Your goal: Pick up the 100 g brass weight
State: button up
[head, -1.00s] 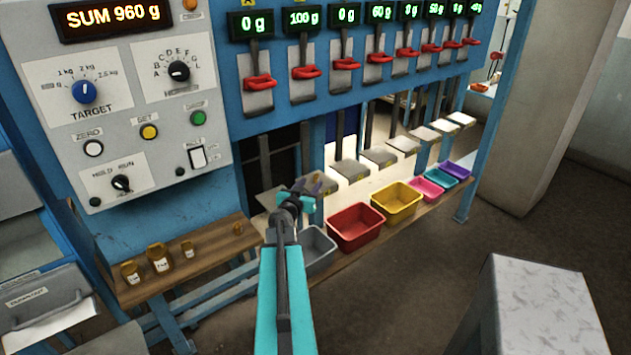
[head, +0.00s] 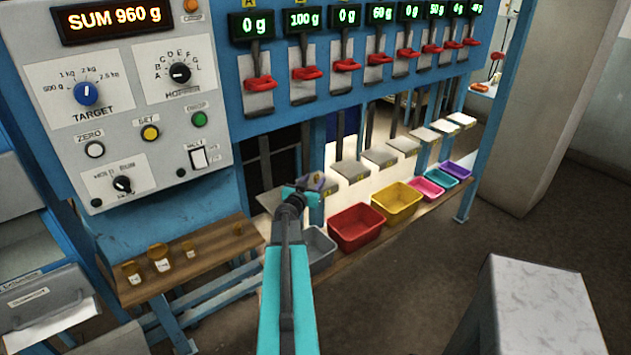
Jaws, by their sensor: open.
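A small brass-coloured piece (head: 318,177), which looks like the brass weight, shows at the tip of my gripper (head: 316,183). It is at the second weighing place from the left, under the display reading 100 g (head: 303,19). My gripper is open. The arm partly covers this spot, so I cannot tell whether the jaws are around the weight or just beside it. Several other brass weights with pale labels, such as this one (head: 160,257), stand on the wooden bench (head: 215,246) at the left; their labels are too small to read.
A grey bin (head: 320,249), a red bin (head: 356,228) and a yellow bin (head: 398,203) stand on a low shelf below the pans. A control panel (head: 135,110) reads SUM 960 g. A grey block (head: 535,300) stands at lower right. Open floor lies between.

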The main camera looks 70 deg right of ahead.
aim_at(315, 178)
jog(key=shift+d+f, duration=0.2)
jog(key=shift+d, duration=1.45)
grip_shut()
jog(key=shift+r, duration=0.1)
notch_tip(315, 178, up, 10)
jog(key=shift+f+p, duration=0.1)
jog(key=shift+p, duration=1.05)
